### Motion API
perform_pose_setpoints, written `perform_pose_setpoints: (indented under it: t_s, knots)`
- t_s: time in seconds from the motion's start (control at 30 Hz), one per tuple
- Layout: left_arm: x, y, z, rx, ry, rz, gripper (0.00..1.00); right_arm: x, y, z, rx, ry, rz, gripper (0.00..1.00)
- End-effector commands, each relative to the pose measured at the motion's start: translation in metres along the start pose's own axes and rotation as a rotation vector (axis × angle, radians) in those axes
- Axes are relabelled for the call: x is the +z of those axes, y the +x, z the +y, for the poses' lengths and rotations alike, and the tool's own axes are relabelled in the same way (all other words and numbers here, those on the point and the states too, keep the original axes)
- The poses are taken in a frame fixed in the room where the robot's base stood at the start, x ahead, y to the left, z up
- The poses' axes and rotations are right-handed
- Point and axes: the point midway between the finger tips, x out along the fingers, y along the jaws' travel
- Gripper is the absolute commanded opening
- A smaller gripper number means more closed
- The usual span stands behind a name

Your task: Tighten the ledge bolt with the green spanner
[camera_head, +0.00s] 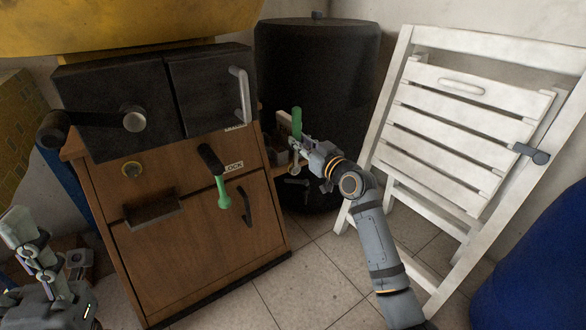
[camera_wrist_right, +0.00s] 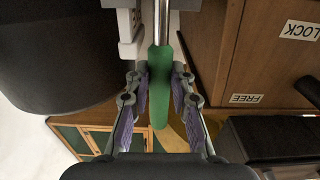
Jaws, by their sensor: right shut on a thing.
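The green spanner's handle (camera_head: 296,119) stands roughly upright at my right gripper (camera_head: 297,148), beside the cabinet's right side. In the right wrist view the green handle (camera_wrist_right: 160,85) lies between the purple-padded fingers of the right gripper (camera_wrist_right: 165,80), which is shut on it. A silver shaft (camera_wrist_right: 161,22) runs from the handle out of the top of that view. A ledge (camera_head: 280,155) shows beside the cabinet, partly behind the gripper. I cannot make out the ledge bolt or the spanner's head. My left gripper (camera_head: 22,232) is at the lower left, its jaw state unclear.
A wooden cabinet (camera_head: 165,260) carries black boxes (camera_head: 115,115), a handle with a green end (camera_head: 223,190) and a LOCK label (camera_head: 234,166). A black drum (camera_head: 315,60) stands close behind the right gripper. A white folding chair (camera_head: 455,110) stands right.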

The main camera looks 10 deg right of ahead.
Motion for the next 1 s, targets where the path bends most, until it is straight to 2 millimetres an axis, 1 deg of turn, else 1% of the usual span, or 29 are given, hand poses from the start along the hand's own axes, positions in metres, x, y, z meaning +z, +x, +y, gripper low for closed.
perform_pose_setpoints:
  t_s: [0.13,0.5,0.67,1.0]
  knots:
    - [0.0,0.0,0.0,0.0,0.0,0.0,0.4,-0.0005,0.0,0.0052,0.002,0.04,0.001,0.0]
    - [0.0,0.0,0.0,0.0,0.0,0.0,0.4,-0.0005,-0.0001,0.0067,0.003,0.052,0.001,0.0]
    - [0.0,0.0,0.0,0.0,0.0,0.0,0.4,0.0003,-0.0001,0.0115,0.004,0.09,0.0,0.0]
    - [0.0,0.0,0.0,0.0,0.0,0.0,0.4,0.0002,0.0001,0.0027,0.001,0.026,0.001,0.0]
